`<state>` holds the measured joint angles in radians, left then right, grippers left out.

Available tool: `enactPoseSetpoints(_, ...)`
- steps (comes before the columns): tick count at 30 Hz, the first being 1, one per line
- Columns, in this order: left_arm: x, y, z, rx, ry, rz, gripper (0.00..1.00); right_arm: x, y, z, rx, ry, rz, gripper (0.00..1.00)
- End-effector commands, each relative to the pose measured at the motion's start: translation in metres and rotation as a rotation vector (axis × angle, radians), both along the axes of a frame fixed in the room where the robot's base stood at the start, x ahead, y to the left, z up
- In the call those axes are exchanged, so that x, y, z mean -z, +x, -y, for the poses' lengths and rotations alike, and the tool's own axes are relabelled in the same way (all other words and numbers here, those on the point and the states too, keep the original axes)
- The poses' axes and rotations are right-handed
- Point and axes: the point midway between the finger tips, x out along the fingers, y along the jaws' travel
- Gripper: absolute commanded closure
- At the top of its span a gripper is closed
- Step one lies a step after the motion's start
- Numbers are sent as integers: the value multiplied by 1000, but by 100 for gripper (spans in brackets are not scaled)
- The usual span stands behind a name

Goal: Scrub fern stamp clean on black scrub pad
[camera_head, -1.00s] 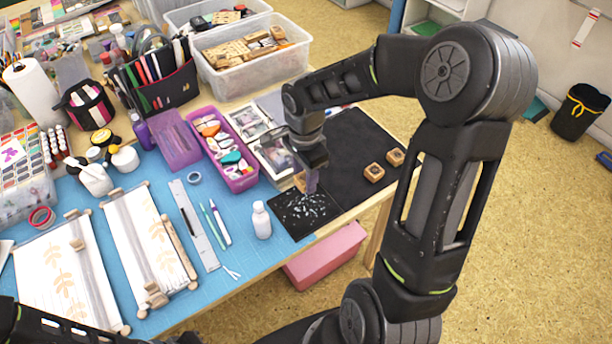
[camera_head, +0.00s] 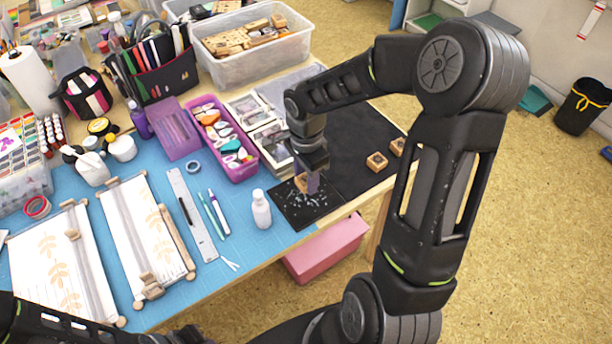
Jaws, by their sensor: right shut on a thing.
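The black scrub pad (camera_head: 293,213) lies on the table with wet-looking white specks on it. My right gripper (camera_head: 308,183) is over the far part of the pad, pointing down. It is shut on a small wooden stamp (camera_head: 301,184), which is mostly hidden by the fingers and is at or very near the pad surface; I cannot tell whether it touches. The stamp's face is hidden, so its fern pattern does not show. My left gripper is not in view; only part of my left arm shows at the lower left.
Two wooden stamps (camera_head: 377,162) stand on the dark mat (camera_head: 356,140) to the right. A white bottle (camera_head: 261,210) stands just left of the pad. A purple bin (camera_head: 235,167) and ink pads are behind. Two printed scrolls (camera_head: 142,240) lie at left. The table's front edge is close to the pad.

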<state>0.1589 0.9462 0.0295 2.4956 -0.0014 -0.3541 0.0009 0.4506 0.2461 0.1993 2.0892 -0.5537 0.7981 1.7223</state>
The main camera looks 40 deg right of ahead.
Motion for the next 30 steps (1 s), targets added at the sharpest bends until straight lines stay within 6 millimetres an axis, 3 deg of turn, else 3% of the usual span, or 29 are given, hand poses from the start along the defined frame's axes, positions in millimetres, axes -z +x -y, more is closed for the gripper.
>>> enactPoseSetpoints(7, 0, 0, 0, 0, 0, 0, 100, -2, 3, -2, -31, 0, 2, 92)
enactPoseSetpoints(11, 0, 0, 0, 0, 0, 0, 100, -8, 17, -12, -179, -1, 4, 92)
enactPoseSetpoints(17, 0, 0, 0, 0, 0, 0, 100, -29, 54, -46, -659, -4, 5, 92)
enactPoseSetpoints(24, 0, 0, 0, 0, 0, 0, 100, -61, 93, -100, -1312, -3, 3, 92)
enactPoseSetpoints(30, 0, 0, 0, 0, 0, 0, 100, -73, 104, -122, -1574, 0, 0, 92)
